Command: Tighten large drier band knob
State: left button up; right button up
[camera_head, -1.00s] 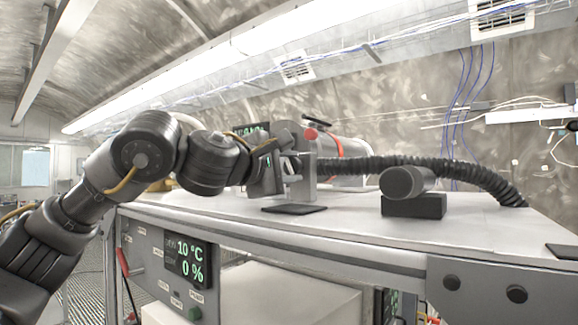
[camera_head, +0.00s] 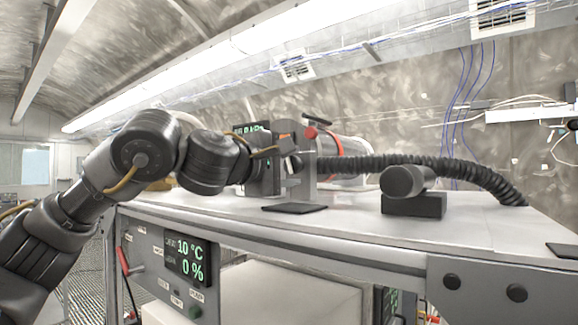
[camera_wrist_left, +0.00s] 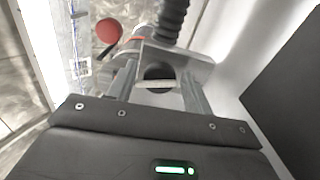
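My left gripper (camera_head: 292,163) is in front of the drier fitting at the back of the bench. In the left wrist view its fingers (camera_wrist_left: 160,86) stand apart, one on each side of a dark round knob (camera_wrist_left: 158,73) with a pale bar across its lower part. Gaps show beside the knob, so the fingers do not look closed on it. A red ball knob (camera_head: 311,133) sits above, by an orange band (camera_head: 333,143) around the grey drier cylinder (camera_head: 352,150); it also shows in the left wrist view (camera_wrist_left: 109,30). My right gripper is not in view.
A black corrugated hose (camera_head: 440,164) runs right from the fitting. A dark cylinder on a black block (camera_head: 413,206) stands on the white bench top (camera_head: 350,220). A flat black plate (camera_head: 294,208) lies before the fitting. The bench front holds a display panel (camera_head: 185,262).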

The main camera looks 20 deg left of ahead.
pick_arm(q)
jog(key=shift+o, duration=0.5)
jog(key=shift+s+a+f+b, duration=0.1)
jog(key=shift+s+b, duration=0.25)
jog(key=b+v, duration=0.5)
jog(key=v, duration=0.4)
jog(key=shift+s+a, duration=0.2)
jog(key=shift+s, duration=0.35)
